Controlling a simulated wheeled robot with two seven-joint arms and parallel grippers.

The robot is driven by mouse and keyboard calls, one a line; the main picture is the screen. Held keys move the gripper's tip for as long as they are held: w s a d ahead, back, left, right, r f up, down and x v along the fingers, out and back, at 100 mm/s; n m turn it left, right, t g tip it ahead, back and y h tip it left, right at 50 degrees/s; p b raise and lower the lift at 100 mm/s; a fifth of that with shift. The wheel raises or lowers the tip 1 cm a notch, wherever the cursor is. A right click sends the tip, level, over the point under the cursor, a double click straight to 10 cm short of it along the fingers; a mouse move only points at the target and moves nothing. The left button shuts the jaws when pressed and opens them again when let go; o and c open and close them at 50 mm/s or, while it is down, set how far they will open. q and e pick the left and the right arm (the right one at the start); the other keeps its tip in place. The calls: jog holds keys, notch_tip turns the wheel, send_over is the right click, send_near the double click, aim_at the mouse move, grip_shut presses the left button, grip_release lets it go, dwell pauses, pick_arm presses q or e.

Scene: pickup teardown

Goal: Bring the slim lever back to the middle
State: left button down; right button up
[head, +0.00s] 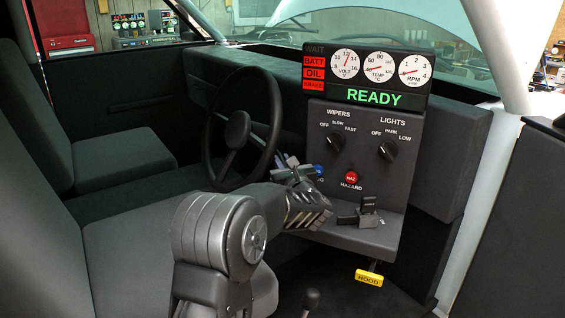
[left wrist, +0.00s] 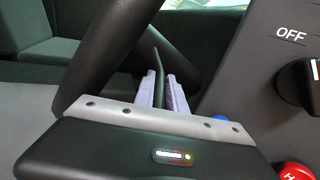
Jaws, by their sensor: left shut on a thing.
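The slim lever (left wrist: 158,67) is a thin dark stalk beside the steering wheel. In the left wrist view it rises between the two pale finger pads of my left gripper (left wrist: 162,92), leaning a little to the left at its top. The gripper is shut on it. In the head view my left gripper (head: 288,163) reaches in just right of the steering wheel rim, and the lever cannot be made out clearly there. My right gripper is not in view.
The steering wheel (head: 240,130) stands close left of the gripper. The dash panel (head: 350,170) on the right carries wiper and light knobs and a red hazard button (head: 351,177). A small black switch lever (head: 368,205) and yellow hood pull (head: 369,278) sit lower.

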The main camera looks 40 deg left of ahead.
pick_arm(q)
notch_tip(320, 180, up, 3)
jog(key=g+h+p, duration=0.1)
jog(key=h+p, duration=0.1)
jog(key=p, duration=0.2)
jog(key=shift+s+r+n, duration=0.1)
jog(key=shift+r+n, duration=0.05)
jog(key=shift+n, duration=0.25)
jog(key=shift+d+h+p, duration=0.1)
jog(key=shift+h+p, duration=0.2)
jog(key=shift+p, duration=0.1)
jog(key=shift+g, duration=0.3)
jog(key=c, duration=1.4)
grip_release()
